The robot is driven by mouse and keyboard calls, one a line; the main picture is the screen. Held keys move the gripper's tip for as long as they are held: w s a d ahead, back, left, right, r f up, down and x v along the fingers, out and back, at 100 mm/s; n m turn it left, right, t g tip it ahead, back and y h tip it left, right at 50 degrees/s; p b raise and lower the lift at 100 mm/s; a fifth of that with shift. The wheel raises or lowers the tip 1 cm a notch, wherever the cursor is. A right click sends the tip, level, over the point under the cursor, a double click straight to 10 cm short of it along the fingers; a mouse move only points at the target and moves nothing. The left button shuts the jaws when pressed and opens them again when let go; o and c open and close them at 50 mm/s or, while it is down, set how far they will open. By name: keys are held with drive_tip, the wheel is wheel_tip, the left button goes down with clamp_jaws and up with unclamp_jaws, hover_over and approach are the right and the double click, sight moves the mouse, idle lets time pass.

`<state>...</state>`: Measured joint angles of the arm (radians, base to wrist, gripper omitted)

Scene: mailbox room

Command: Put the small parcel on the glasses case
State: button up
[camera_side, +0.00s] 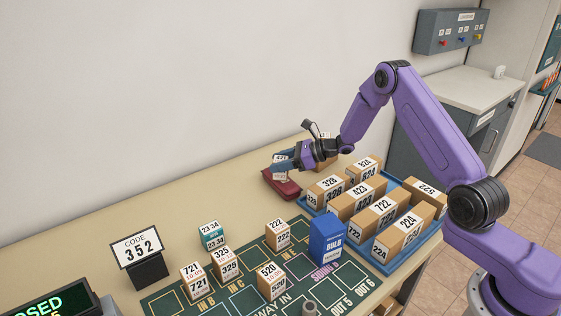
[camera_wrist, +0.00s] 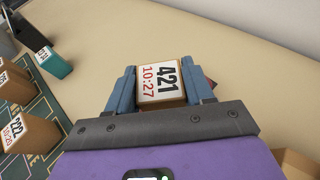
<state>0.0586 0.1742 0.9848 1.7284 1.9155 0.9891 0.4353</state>
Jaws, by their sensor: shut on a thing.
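A small parcel with a white label reading 421 and 10:27 (camera_wrist: 162,82) is between the fingers of my gripper (camera_wrist: 162,88). In the side view my gripper (camera_side: 284,164) is shut on the parcel (camera_side: 280,175), which is mostly hidden by the fingers. The dark red glasses case (camera_side: 286,187) lies on the table directly below the gripper. Only a sliver of the case (camera_wrist: 211,82) shows beside the right finger in the wrist view. I cannot tell whether the parcel touches the case.
A blue tray (camera_side: 387,268) of larger numbered parcels stands right of the case. A green mat (camera_side: 233,285) with several small boxes and a blue bulb box (camera_side: 326,238) lies in front. A code sign (camera_side: 137,249) stands left.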

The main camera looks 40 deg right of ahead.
drive_tip(key=o, duration=1.1)
